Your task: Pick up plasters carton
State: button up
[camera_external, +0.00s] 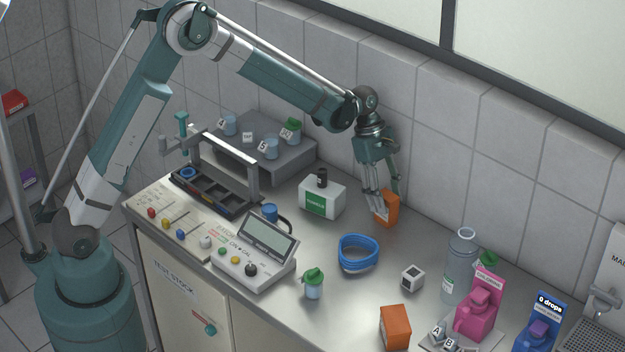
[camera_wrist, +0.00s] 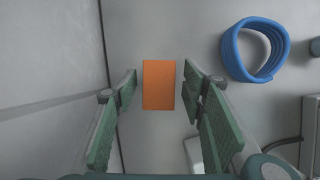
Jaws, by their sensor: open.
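A plain orange carton (camera_external: 386,209) stands on the bench near the back wall, below my gripper (camera_external: 381,200). In the wrist view its flat orange top (camera_wrist: 159,85) lies between the two green-padded fingers of my gripper (camera_wrist: 160,88). The fingers are open, with a gap showing on each side of the carton. A second orange carton (camera_external: 395,327) stands at the front of the bench. No readable label shows on either orange carton, so I cannot tell by print which is the plasters carton.
The tiled wall (camera_external: 450,150) is close behind.

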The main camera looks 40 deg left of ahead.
aim_at(393, 221)
jog(key=shift+d+f, duration=0.1)
jog(key=shift+f, duration=0.1)
jog(key=shift+x, duration=2.55)
jog(key=shift+d, duration=0.1)
jog(key=c, duration=0.9)
